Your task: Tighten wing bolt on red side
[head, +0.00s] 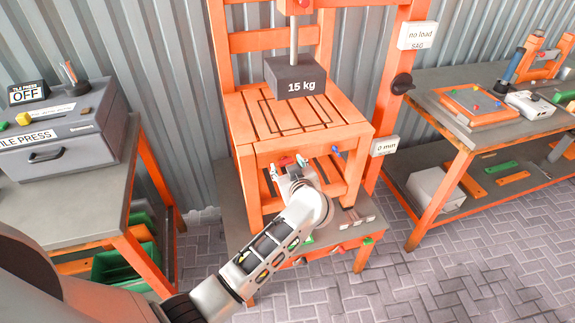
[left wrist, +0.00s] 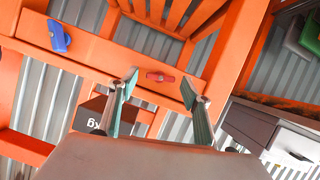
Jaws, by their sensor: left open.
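The red wing bolt (left wrist: 160,77) lies flat against the orange front rail (left wrist: 100,52) of the slatted bench. In the left wrist view it appears between the two fingertips of my left gripper (left wrist: 160,89), which is open. The fingers do not visibly grip it. In the head view the red wing bolt (head: 286,161) is partly hidden by my left gripper (head: 293,166), which is at the bench's front. The blue wing bolt (left wrist: 58,37) is on the same rail, away from the fingers; it also shows in the head view (head: 336,152). My right gripper is not in view.
A dark 15 kg weight (head: 295,78) hangs over the slatted bench top (head: 250,112). An orange frame with "no load SAG" (head: 418,35) and "0 mm" (head: 385,146) signs stands behind. A tile press (head: 60,130) is at left, a workbench (head: 440,112) at right.

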